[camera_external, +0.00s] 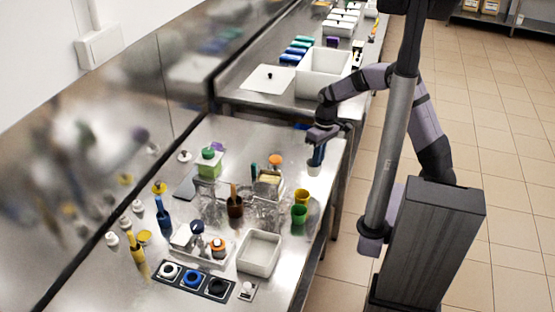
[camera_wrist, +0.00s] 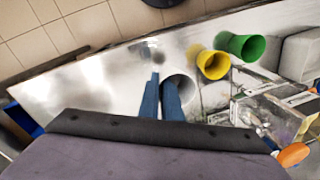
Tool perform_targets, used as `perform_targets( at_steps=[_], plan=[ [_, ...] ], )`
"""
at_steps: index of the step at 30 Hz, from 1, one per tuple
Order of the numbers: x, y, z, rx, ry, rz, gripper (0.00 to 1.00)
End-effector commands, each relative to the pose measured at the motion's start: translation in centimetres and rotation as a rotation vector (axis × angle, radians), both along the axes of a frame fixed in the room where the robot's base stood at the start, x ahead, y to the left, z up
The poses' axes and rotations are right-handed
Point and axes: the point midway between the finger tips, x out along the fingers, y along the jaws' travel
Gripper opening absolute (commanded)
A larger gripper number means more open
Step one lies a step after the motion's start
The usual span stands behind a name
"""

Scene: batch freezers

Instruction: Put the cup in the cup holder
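A white cup (camera_external: 314,170) is directly below my gripper (camera_external: 317,158) near the right edge of the steel table. In the wrist view the white cup (camera_wrist: 186,86) shows its open mouth. My gripper's two blue fingers (camera_wrist: 161,82) point down at its left rim, with the right finger overlapping the mouth. A narrow gap shows between the fingers; whether they grip the cup wall is unclear. A yellow cup (camera_external: 302,195) and a green cup (camera_external: 298,214) stand nearby. A black panel with three round openings (camera_external: 207,288), perhaps the cup holder, lies at the front.
A white bin (camera_external: 259,253) stands near the front right. Clear containers, bottles and a green-lidded box (camera_external: 209,163) crowd the middle. A blue bottle (camera_external: 163,216) and a yellow bottle (camera_external: 137,256) stand at left.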

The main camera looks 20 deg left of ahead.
Motion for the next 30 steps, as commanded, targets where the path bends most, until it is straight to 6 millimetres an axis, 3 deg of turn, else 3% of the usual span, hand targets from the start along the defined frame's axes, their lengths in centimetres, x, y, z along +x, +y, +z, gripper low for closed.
perform_targets(
  at_steps=[8, 15, 24, 30],
  plan=[
    [6.2, -6.7, -1.5, 0.0, 0.0, -0.242, 0.0],
    [11.7, -15.8, -2.3, 0.001, -0.001, -0.525, 0.0],
    [16.1, -27.3, -2.3, 0.002, -0.003, -0.86, 0.0],
    [17.4, -33.3, -2.0, 0.001, -0.003, -1.031, 0.0]
  ],
)
